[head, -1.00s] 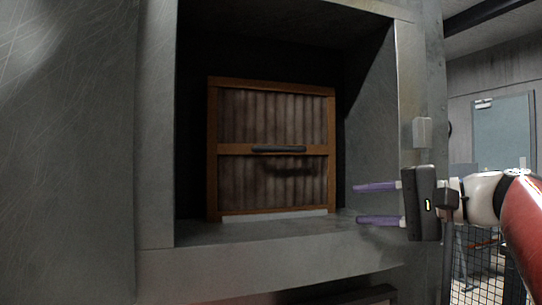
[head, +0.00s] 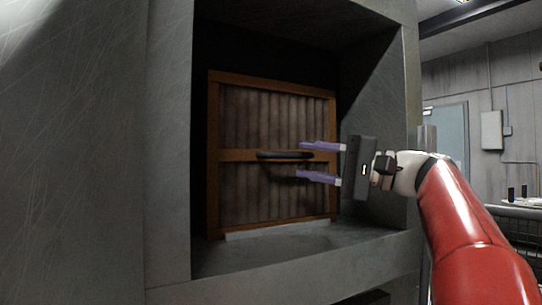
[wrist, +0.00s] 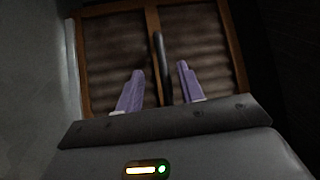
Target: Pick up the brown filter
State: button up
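The brown filter (head: 235,190) stands upright in a dark recess of a grey metal booth. It has an orange-brown wooden frame, pleated brown panels and a dark bar handle (head: 285,155) across its middle rail. My gripper (head: 300,161) is open, with its two purple fingers pointing at the filter. In the head view the fingertips appear one above and one below the handle's right end. In the wrist view the handle (wrist: 162,65) runs between the two fingers, nearer the right one. I cannot tell whether the fingers reach around it; nothing is gripped.
The recess has grey side walls (head: 378,110) and a front ledge (head: 300,262) below the filter. A pale strip (head: 275,228) lies along the filter's foot. A blue-grey door (head: 447,135) and a wall box (head: 491,131) are in the room at right.

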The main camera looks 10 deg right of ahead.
aim_at(296, 155)
jog(key=x, duration=0.4)
jog(key=shift+a+r, duration=0.2)
grip_shut()
